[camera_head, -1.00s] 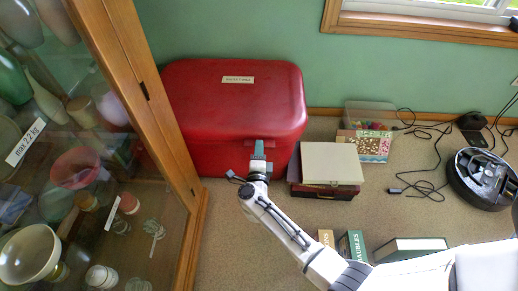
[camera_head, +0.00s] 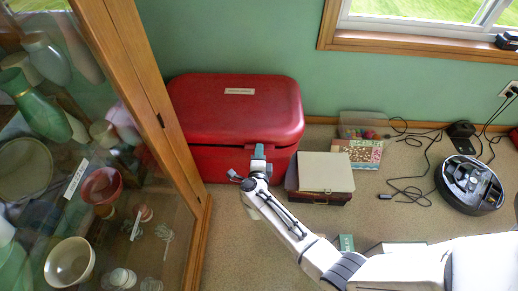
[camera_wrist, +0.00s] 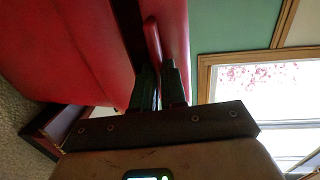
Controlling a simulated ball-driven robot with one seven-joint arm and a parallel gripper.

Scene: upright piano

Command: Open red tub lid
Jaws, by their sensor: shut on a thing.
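The red tub (camera_head: 222,163) stands against the green wall, with its red lid (camera_head: 230,105) on top and a pale label on the lid. A dark strip shows between the lid's front rim and the tub body. My gripper (camera_head: 258,151) is at the lid's front edge, right of its middle. In the wrist view the gripper (camera_wrist: 159,72) is shut on a thin red handle (camera_wrist: 153,42) that sticks out from the lid. The tub's red front wall (camera_wrist: 70,50) fills the left there, with a dark gap beside the lid. The tub's inside is hidden.
A glass-fronted wooden cabinet (camera_head: 150,110) stands close on the left. A cream-topped box (camera_head: 325,172) sits right of the tub, near my arm. A clear bin (camera_head: 362,124), cables and a black robot vacuum (camera_head: 468,183) lie further right. Books lie at the front.

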